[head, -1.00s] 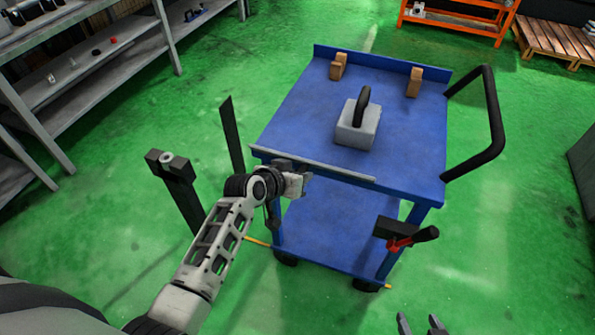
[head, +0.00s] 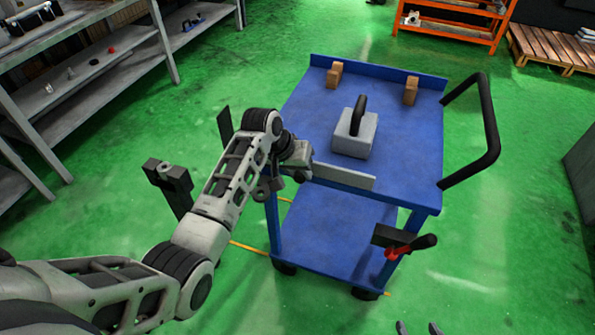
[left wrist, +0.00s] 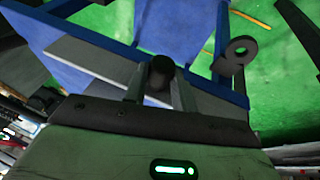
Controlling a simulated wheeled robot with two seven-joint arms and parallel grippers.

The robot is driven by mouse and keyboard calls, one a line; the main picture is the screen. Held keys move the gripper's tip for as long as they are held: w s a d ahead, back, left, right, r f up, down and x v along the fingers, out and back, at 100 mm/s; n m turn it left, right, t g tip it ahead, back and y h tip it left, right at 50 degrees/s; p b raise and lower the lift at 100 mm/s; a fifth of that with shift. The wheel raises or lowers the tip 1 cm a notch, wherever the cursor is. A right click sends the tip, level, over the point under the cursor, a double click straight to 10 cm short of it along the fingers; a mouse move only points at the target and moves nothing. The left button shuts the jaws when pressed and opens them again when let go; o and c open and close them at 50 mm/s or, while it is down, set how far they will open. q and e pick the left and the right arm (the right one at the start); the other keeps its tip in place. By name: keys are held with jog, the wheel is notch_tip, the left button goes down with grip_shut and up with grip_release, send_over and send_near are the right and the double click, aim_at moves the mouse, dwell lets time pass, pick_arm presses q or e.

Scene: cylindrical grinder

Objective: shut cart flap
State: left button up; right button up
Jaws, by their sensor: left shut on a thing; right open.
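The blue cart (head: 400,130) stands in the middle of the head view. Its flap (head: 345,177), a long grey strip, runs along the near edge of the cart top, its broad face showing toward me. My left gripper (head: 303,168) is at the left part of the flap. In the left wrist view, its fingers (left wrist: 161,88) are shut around a black round knob (left wrist: 161,70) in front of the grey panel (left wrist: 95,60). The arm and gripper hide the flap's left end. My right gripper (head: 418,328) is open and empty at the bottom edge, only its fingertips showing.
On the cart top are a grey block with a black handle (head: 355,134) and two wooden blocks (head: 334,75) (head: 410,90). A black push handle (head: 490,130) juts right. A red-and-black clamp-like tool (head: 403,245) is at the near right corner. Grey shelves (head: 110,80) stand left.

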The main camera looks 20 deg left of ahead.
dwell(0.3)
pick_arm(q)
jog(key=o, duration=1)
jog(key=shift+w, duration=0.1)
jog(key=v, duration=1.6)
jog(key=shift+f, duration=0.1)
